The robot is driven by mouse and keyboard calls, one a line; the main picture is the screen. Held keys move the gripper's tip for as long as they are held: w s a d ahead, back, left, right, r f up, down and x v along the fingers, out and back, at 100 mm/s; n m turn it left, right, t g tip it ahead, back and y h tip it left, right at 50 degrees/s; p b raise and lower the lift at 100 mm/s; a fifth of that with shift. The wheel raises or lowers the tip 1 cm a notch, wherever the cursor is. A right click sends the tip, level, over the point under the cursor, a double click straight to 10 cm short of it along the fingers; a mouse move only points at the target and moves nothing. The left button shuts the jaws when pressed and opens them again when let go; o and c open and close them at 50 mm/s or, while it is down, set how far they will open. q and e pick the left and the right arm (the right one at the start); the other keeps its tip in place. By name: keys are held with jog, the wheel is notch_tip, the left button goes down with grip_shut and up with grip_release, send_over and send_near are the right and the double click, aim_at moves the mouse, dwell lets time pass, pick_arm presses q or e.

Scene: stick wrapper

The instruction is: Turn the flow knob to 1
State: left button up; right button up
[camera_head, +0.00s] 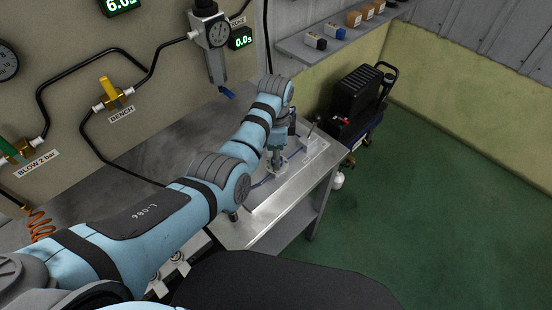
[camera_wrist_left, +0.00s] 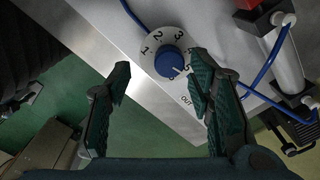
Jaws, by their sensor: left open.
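The flow knob (camera_wrist_left: 168,62) is a round blue knob on a white numbered dial (camera_wrist_left: 150,41) in the left wrist view. Its pale pointer mark faces the lower right, by the higher numbers; the 1 is at the dial's left. My left gripper (camera_wrist_left: 160,66) is open, with one dark green finger on each side of the dial in this view. The fingers look apart from the knob, and nothing is between them in their grip. In the head view my left arm reaches over the metal bench and hides most of the gripper and the knob. My right gripper is not in view.
The metal bench (camera_head: 257,226) has an edge close to the knob. Blue tubing (camera_wrist_left: 262,75) and a metal cylinder (camera_wrist_left: 289,55) lie right of the dial. A panel with pipes and a yellow valve (camera_head: 109,88) stands behind. A black compressor (camera_head: 352,103) stands beyond the bench.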

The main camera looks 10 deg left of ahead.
pick_arm(q)
jog(key=f, duration=0.1)
jog(key=w+f, duration=0.1)
jog(key=f, duration=0.1)
jog(key=shift+w+f, duration=0.25)
jog(key=shift+w, duration=0.15)
jog(key=shift+s+r, duration=0.2)
jog(key=shift+s, duration=0.05)
jog(key=shift+s+r, duration=0.15)
jog(key=shift+s, duration=0.1)
jog(key=c, duration=0.7)
jog(key=shift+w, duration=0.1)
jog(key=shift+c, duration=1.3)
grip_shut()
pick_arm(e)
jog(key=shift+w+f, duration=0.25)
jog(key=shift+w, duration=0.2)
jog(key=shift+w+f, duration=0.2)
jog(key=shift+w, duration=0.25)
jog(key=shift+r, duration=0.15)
